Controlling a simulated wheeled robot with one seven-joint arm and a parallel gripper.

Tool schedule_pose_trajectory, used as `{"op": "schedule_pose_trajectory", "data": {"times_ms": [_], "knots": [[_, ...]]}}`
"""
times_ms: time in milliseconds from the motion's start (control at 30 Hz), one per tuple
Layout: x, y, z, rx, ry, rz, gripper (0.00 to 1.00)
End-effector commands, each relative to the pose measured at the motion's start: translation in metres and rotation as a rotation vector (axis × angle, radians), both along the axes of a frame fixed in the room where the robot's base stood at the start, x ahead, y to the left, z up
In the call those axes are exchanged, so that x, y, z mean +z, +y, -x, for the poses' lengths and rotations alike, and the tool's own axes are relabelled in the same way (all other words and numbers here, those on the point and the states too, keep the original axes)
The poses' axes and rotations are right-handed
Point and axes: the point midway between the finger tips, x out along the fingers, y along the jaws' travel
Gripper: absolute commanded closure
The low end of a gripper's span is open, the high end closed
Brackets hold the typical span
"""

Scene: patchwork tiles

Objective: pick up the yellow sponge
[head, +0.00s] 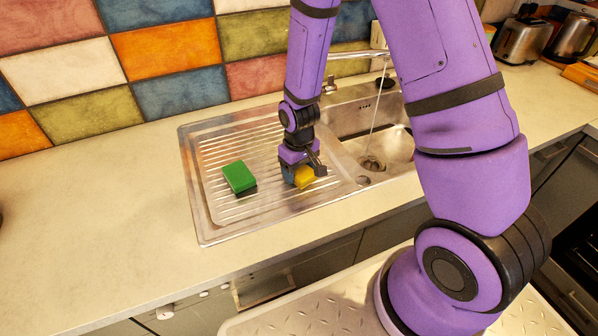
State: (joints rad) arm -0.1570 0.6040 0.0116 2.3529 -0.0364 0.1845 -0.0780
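The yellow sponge (306,177) lies on the ribbed metal drainboard (221,140), left of the sink basin. My gripper (305,173) points down right at the sponge, with a finger on its right side and part of the gripper over its top and left. The gripper hides much of the sponge. I cannot tell whether the fingers grip it or only stand around it.
A green sponge (239,177) with a dark underside lies on the drainboard to the left of my gripper. The sink basin (399,147) is to the right, with water running from the tap (352,55). The counter (90,215) at left is clear. A toaster (521,40) and a kettle (571,38) stand at the back right.

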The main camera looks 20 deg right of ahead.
Motion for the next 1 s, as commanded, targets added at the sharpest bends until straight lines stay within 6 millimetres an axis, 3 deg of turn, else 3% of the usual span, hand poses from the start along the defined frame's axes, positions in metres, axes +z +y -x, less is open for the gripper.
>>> {"op": "schedule_pose_trajectory", "data": {"times_ms": [33,100,533,1000], "knots": [[0.000,0.000,0.000,0.000,0.000,0.000,0.45],[0.000,0.000,0.000,0.000,0.000,0.000,0.61],[0.003,0.000,-0.001,0.000,0.000,0.000,0.61],[0.033,0.002,-0.011,0.000,-0.003,-0.001,0.61]]}}
